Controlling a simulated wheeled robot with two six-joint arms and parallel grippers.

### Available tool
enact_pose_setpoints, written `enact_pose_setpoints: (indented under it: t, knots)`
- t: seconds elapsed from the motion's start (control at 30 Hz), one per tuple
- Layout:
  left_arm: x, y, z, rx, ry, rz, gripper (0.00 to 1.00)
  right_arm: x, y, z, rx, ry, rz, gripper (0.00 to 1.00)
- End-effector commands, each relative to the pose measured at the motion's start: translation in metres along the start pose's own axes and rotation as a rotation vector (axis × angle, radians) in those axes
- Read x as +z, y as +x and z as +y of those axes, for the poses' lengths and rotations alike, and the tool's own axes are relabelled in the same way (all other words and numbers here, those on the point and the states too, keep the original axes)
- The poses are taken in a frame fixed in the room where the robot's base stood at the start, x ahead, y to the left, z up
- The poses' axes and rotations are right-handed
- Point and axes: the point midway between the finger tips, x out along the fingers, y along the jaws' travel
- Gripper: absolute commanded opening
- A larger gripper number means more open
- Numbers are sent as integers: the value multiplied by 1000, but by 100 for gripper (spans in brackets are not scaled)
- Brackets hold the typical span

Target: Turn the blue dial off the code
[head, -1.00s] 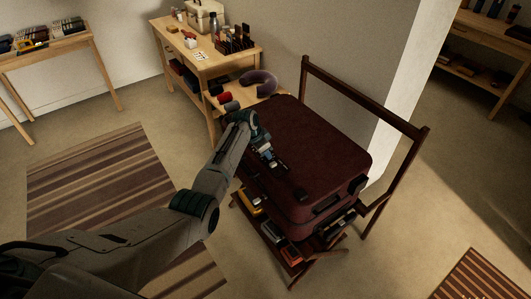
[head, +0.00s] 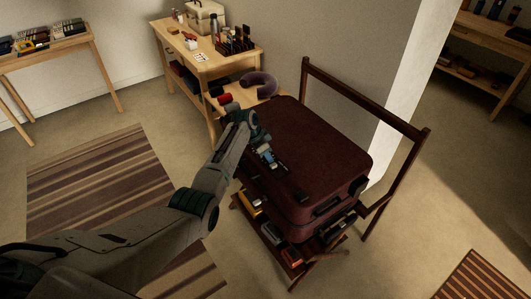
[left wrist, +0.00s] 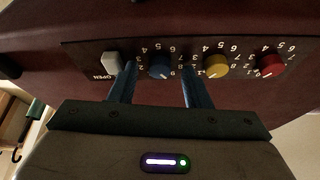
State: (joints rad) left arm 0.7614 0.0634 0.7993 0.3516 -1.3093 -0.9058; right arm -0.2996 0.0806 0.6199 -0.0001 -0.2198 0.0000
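A dark red suitcase (head: 310,150) lies flat on a dark wooden rack. In the left wrist view its side carries a dark panel with a blue dial (left wrist: 160,65), a yellow dial (left wrist: 215,65), a red dial (left wrist: 270,64) and a pale OPEN button (left wrist: 112,62). Numbers ring each dial. My left gripper (head: 273,160) is at the suitcase's near left side. In the left wrist view its two blue fingers (left wrist: 159,76) are apart, one on each side of the blue dial. Whether they touch it is unclear. My right gripper is not in view.
The rack has a tall rail (head: 365,95) behind the suitcase and a lower shelf with several small items (head: 272,232). A wooden table (head: 200,62) with goods and a neck pillow (head: 260,83) stand beyond. A striped rug (head: 90,190) lies left.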

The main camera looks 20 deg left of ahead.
Motion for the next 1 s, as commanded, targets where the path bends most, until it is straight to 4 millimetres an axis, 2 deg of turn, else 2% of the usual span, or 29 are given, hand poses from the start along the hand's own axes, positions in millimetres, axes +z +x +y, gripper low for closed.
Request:
enact_pose_setpoints:
  t: [0.27,0.37,0.73,0.83,1.0]
  knots:
    - [0,-7,0,0,0,0,44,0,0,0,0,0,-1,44]
    - [0,-19,0,-2,1,1,44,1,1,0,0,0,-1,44]
    - [1,-85,0,-2,1,1,44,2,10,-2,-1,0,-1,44]
    - [0,-98,-1,-1,1,1,44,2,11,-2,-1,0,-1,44]
    - [0,-107,0,0,0,0,44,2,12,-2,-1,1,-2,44]
